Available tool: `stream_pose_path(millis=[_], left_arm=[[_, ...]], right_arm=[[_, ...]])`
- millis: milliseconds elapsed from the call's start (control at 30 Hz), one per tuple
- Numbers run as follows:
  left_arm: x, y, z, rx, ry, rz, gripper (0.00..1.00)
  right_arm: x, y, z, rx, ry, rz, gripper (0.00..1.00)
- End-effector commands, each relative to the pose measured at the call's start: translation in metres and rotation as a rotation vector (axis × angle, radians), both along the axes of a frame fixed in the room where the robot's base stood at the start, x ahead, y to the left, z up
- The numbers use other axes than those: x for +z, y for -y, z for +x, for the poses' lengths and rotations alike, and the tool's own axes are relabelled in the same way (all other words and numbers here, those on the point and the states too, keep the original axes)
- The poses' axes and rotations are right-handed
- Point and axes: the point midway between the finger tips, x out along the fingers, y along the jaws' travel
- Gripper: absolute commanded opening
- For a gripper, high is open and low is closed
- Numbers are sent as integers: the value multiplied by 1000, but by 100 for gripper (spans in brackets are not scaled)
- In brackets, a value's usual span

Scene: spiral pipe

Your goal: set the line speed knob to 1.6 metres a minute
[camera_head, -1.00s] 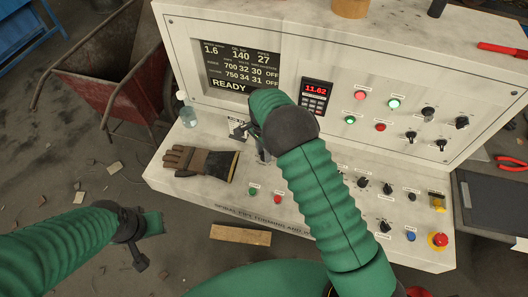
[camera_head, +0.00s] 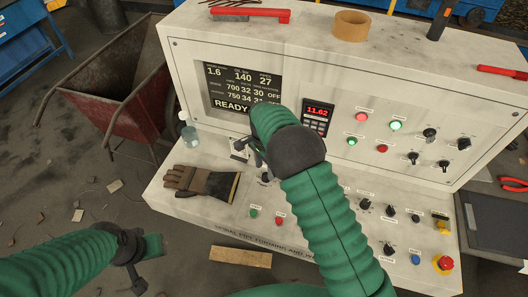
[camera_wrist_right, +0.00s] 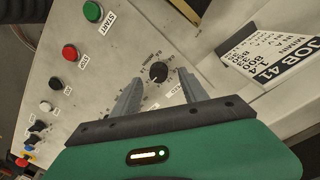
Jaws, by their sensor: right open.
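A black knob (camera_wrist_right: 158,72) with a printed scale shows in the right wrist view, and a dark knob (camera_head: 265,178) shows partly behind my right gripper in the head view. My right gripper (camera_wrist_right: 160,78) is open, its fingertips on either side of the knob; I cannot tell whether they touch it. In the head view my right gripper (camera_head: 257,163) hangs over the sloping desk of the console. The screen (camera_head: 242,88) reads 1.6 at its upper left and READY below; its small labels are unreadable. My left gripper (camera_head: 142,252) is at lower left, away from the console.
Green (camera_wrist_right: 93,12) and red (camera_wrist_right: 69,53) buttons sit near the knob, with a job card (camera_wrist_right: 270,52) opposite. A red emergency button (camera_head: 444,263) is at the right.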

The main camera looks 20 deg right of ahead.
Motion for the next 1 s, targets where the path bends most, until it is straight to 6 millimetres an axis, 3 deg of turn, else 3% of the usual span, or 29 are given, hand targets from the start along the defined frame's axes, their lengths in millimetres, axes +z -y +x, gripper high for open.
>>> stream_pose_path(millis=[300, 500, 1000], left_arm=[[-10, 0, 0, 0, 0, 0, 36], [-11, 0, 0, 0, 0, 0, 36], [-11, 0, 0, 0, 0, 0, 36]], right_arm=[[93, -2, 8, 0, 7, 2, 51], [129, -3, 9, -1, 3, 0, 51], [136, -3, 9, -1, 1, 0, 51]])
